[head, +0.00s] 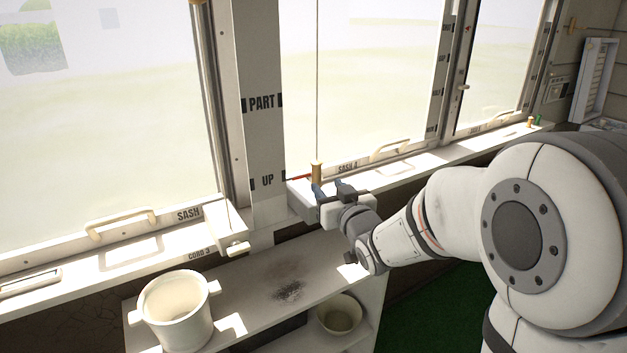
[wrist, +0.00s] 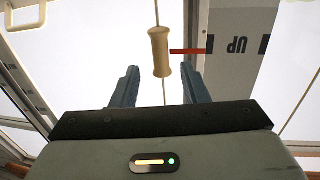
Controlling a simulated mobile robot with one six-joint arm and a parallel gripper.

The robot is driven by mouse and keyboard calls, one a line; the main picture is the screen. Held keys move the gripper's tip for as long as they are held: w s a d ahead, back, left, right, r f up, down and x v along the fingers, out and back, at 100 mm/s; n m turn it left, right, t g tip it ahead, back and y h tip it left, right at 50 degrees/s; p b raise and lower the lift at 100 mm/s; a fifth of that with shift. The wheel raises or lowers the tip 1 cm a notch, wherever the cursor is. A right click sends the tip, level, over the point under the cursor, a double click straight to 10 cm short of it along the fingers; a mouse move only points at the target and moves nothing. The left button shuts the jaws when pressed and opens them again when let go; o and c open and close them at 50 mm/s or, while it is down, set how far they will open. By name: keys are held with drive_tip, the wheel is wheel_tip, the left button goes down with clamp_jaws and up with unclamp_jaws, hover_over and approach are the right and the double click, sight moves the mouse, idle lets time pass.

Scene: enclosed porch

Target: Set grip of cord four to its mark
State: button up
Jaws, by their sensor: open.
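The grip of cord four (head: 317,172) is a tan wooden spool hanging on a thin cord in front of the middle window. It also shows in the wrist view (wrist: 159,52), with cord above and below it. My gripper (head: 329,187) is open at the grip. In the wrist view its fingers stand either side, with the grip's lower end between the tips and gaps on both sides.
The sill of sash 4 (head: 420,160) and its handle (head: 390,150) lie to the right. The cord 3 cleat (head: 237,248) is on the left. A low shelf (head: 250,270) below holds a white pot (head: 176,312) and a bowl (head: 339,314).

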sight(315, 176)
drive_tip(key=x, duration=0.7)
drive_tip(key=shift+w+a, duration=0.25)
drive_tip(key=shift+c, duration=0.4)
clamp_jaws()
drive_tip(key=shift+s+a, duration=0.1)
drive_tip(key=shift+a, duration=0.15)
drive_tip(key=shift+d+r+p, duration=0.15)
drive_tip(key=shift+d+p, duration=0.05)
drive_tip(key=shift+p, duration=0.1)
wheel_tip(315, 176, up, 40)
drive_tip(key=p, duration=2.2)
